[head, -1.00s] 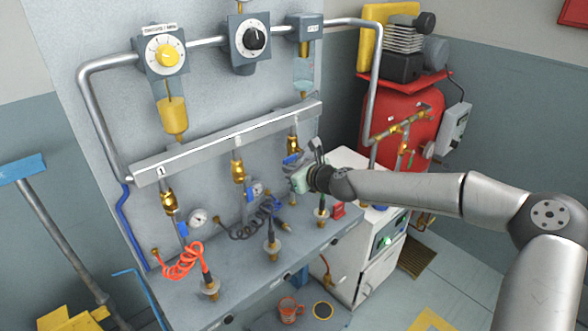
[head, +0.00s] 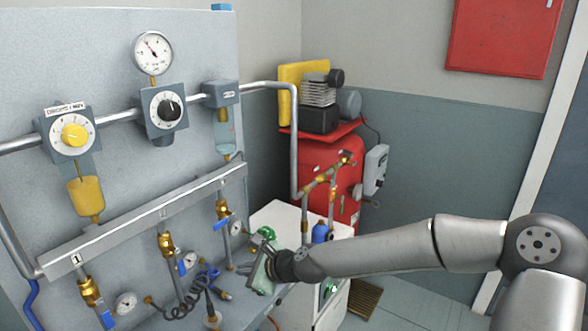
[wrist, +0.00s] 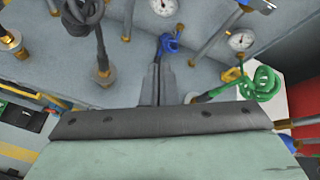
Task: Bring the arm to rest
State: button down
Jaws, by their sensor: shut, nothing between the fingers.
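My arm (head: 375,258) reaches in from the right in the head view, its end in front of the right part of the blower bench. My gripper (head: 262,250) is near the bench's right end, beside the white cabinet, and looks small and partly hidden there. In the wrist view my gripper's fingers (wrist: 157,82) are together with nothing between them. They point toward the bench top, with a blue fitting (wrist: 170,44) just beyond the tips. I cannot tell how far the tips are from it.
The bench panel carries a pipe, a yellow dial (head: 75,134), a black dial (head: 170,109) and a pressure gauge (head: 152,52). A coiled green hose (wrist: 263,84) lies close to the right of the fingers. A red compressor tank (head: 325,165) stands behind the white cabinet (head: 280,222). Open floor lies at right.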

jog(key=s+d+f+n+g+h, duration=0.3)
jog(key=s+d+f+n+h, duration=0.3)
jog(key=s+d+f+n, duration=0.4)
jog(key=s+d+r+n+h, duration=0.2)
jog(key=s+d+r+n, duration=0.2)
jog(key=s+d, duration=0.4)
jog(key=s+d+r+n+g+h, duration=0.1)
jog(key=s+d+r+n, duration=0.3)
jog(key=d, duration=0.8)
jog(key=s+r+h, duration=0.1)
jog(key=s+r, duration=0.1)
jog(key=s, duration=0.2)
jog(key=shift+s+d+r+n+g, duration=0.2)
jog(key=shift+s+d+n+g, duration=0.05)
jog(key=shift+d+n+g, duration=0.05)
